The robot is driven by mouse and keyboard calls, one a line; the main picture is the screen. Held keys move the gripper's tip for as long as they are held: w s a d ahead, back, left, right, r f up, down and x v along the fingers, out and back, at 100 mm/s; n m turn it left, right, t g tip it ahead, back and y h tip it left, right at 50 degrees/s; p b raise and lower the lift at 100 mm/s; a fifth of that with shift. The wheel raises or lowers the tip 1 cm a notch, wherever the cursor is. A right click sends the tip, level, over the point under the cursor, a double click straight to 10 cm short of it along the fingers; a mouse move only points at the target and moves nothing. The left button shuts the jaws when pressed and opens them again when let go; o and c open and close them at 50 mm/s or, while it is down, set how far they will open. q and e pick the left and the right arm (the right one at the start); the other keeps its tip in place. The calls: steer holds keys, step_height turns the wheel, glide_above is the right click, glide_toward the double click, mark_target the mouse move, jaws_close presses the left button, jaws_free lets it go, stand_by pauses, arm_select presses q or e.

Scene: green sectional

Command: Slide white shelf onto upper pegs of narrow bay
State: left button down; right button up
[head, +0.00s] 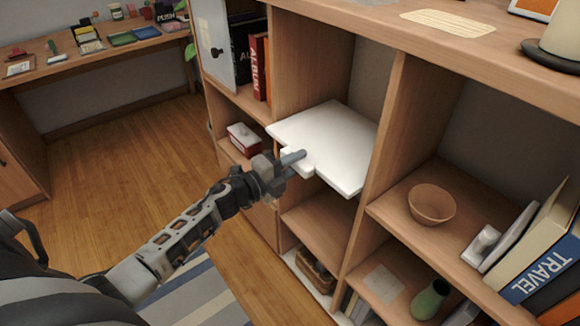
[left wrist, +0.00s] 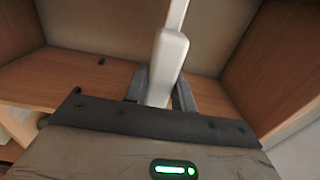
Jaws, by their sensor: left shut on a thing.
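The white shelf (head: 328,134) is a flat board inside the narrow bay (head: 310,50), with its front edge sticking out a little. It looks roughly level, but I cannot tell whether it rests on pegs. My left gripper (head: 297,160) is shut on a small white block at the shelf's front edge. In the left wrist view the fingers (left wrist: 160,90) close on both sides of the white shelf (left wrist: 168,58), seen nearly edge-on. A small dark peg-like spot (left wrist: 101,61) shows on the wood there. The upper pegs are hidden in the head view. My right gripper is out of view.
An upright panel (head: 382,125) separates the narrow bay from a bay with a brown bowl (head: 431,204) and a travel book (head: 540,255). A lower wooden shelf (head: 318,222) lies below the white one. An open cabinet door (head: 213,45) stands left.

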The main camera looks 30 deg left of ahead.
mark_target(315, 151)
arm_select(q)
steer(key=shift+b+x, duration=0.85)
steer(key=shift+x, duration=2.1)
steer(key=shift+f+b, duration=0.6)
steer(key=shift+f, duration=0.1)
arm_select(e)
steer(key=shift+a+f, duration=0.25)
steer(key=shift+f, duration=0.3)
arm_select(q)
steer(key=c, duration=1.1)
jaws_free()
steer(key=shift+c, duration=0.2)
steer(key=shift+o, duration=1.2)
steer(key=shift+s+f, duration=0.15)
steer(key=shift+f, duration=0.15)
steer(key=o, duration=0.3)
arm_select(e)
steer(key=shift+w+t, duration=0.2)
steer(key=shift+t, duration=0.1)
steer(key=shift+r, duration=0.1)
